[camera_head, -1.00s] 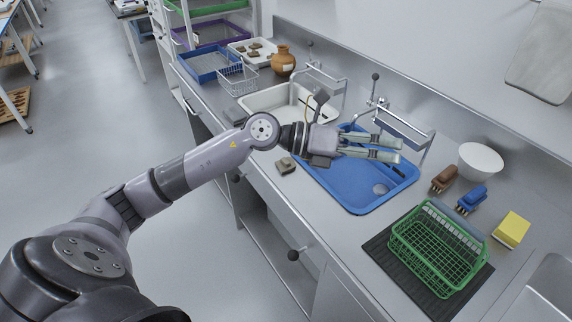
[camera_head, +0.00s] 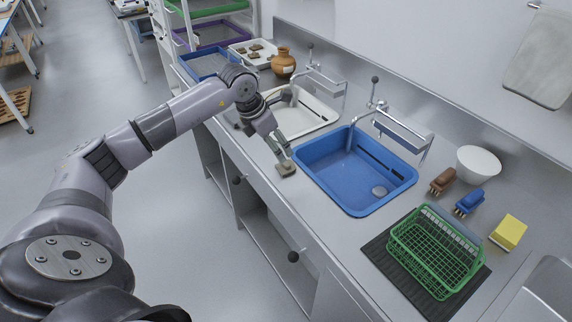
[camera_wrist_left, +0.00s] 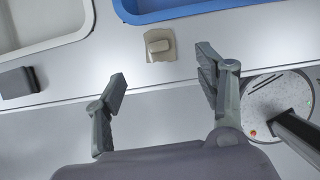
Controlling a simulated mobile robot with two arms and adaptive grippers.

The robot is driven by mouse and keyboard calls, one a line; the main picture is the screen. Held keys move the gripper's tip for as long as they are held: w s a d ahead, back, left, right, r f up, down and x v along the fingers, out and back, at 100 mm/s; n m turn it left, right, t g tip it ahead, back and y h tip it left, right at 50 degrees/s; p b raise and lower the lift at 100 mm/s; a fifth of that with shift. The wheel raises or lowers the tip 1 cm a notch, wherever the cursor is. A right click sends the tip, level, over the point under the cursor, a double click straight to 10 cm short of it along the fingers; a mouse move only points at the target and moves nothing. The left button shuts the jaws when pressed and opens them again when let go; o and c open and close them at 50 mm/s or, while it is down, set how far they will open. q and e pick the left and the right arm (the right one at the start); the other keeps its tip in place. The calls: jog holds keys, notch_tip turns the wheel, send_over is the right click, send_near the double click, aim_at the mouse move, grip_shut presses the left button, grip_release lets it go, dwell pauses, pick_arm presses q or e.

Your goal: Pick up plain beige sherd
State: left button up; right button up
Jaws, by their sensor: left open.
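The plain beige sherd (camera_head: 287,169) lies on the metal counter near its front edge, left of the blue sink basin. In the left wrist view the sherd (camera_wrist_left: 151,50) is a small beige piece with a paler raised patch, flat on the counter. My left gripper (camera_head: 277,148) points down at the counter, close by the sherd. In the left wrist view its open fingers (camera_wrist_left: 162,85) are apart and empty, with the sherd beyond the fingertips and between their lines. Contact with the sherd does not show. My right gripper is not in view.
A blue basin (camera_head: 318,166) and a white basin (camera_head: 322,116) sit in the counter. A dark block (camera_wrist_left: 18,82) lies left of the sherd. A green wire basket (camera_head: 437,262), brushes and a yellow sponge (camera_head: 508,232) stand right. A jar (camera_head: 283,63) stands at the back.

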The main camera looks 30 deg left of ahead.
aim_at(285, 163)
pick_arm(q)
jog(key=x, duration=0.4)
jog(key=shift+w+p, duration=0.1)
jog(key=shift+p, duration=0.25)
jog(key=shift+w+d+f, duration=0.1)
jog(key=shift+f, duration=0.2)
jog(key=p+x, duration=0.1)
jog(key=x, duration=0.3)
jog(key=shift+w+f+p, duration=0.1)
jog(key=shift+f+p, duration=0.25)
jog(key=shift+p, duration=0.05)
jog(key=c, duration=1.3)
jog(key=shift+r, duration=0.15)
notch_tip(285, 163, up, 20)
jog(key=b, duration=0.3)
